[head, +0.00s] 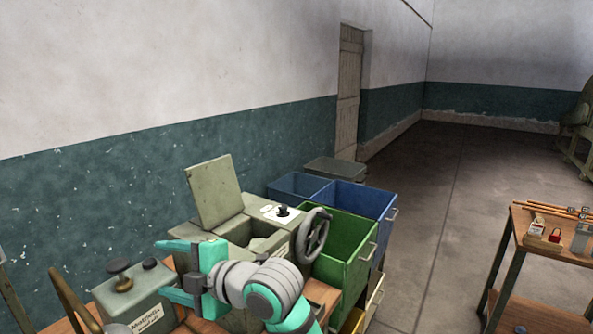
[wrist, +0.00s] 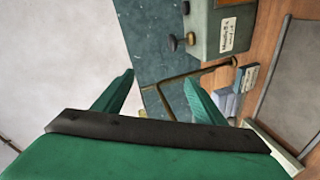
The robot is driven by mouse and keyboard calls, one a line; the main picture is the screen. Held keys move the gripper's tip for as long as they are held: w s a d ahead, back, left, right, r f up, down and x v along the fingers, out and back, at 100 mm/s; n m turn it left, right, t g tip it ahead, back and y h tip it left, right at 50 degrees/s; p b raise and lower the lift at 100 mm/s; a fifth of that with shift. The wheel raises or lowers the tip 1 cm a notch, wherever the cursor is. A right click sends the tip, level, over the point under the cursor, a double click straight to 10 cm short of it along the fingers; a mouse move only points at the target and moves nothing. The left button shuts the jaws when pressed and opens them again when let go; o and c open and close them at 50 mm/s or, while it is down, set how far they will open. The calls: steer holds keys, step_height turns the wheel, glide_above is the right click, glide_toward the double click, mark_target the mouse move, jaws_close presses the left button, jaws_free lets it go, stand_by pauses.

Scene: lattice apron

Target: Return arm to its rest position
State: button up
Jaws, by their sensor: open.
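My gripper (head: 165,269) is teal and shows in the head view at the lower middle, in front of the open grey-green machine (head: 240,232). Its two fingers are spread apart, with nothing between them, and point left. The wrist view also shows my gripper (wrist: 158,80) open and empty, its fingers in front of the wall and a brass-coloured bent bar (wrist: 178,77). My arm reaches in from the bottom of the head view and hides part of the machine and bench.
A labelled grey-green box (head: 135,295) with dark knobs stands on the wooden bench, below and left of my gripper. The machine has a raised lid (head: 214,190) and a handwheel (head: 313,235). Green (head: 340,240) and blue (head: 360,199) bins stand right. Floor (head: 425,215) is clear before another table (head: 520,245).

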steer(key=w+d+f+m+t, duration=0.1)
steer(key=d+f+m+t, duration=0.4)
steer(key=f+m+t, duration=0.55)
steer(key=s+d+f+m+h, duration=0.4)
steer(key=f+m, duration=0.2)
steer(key=f, duration=0.3)
steer(key=s+d+f+m+h, duration=0.4)
steer(key=f+m, duration=0.3)
steer(key=f, duration=0.1)
steer(key=s+d+f+m+h, duration=0.1)
steer(key=s+d, duration=0.3)
steer(key=s, duration=0.6)
steer(key=s+d+f+m+g+h, duration=0.1)
steer(key=s+d+f, duration=0.3)
steer(key=s, duration=0.7)
steer(key=s+d+f+m+h, duration=0.1)
steer(key=s+d+f+h, duration=0.2)
steer(key=s, duration=0.7)
steer(key=shift+s+d+f+g+h, duration=0.25)
steer(key=shift+d+g+h, duration=0.1)
steer(key=shift+d, duration=0.3)
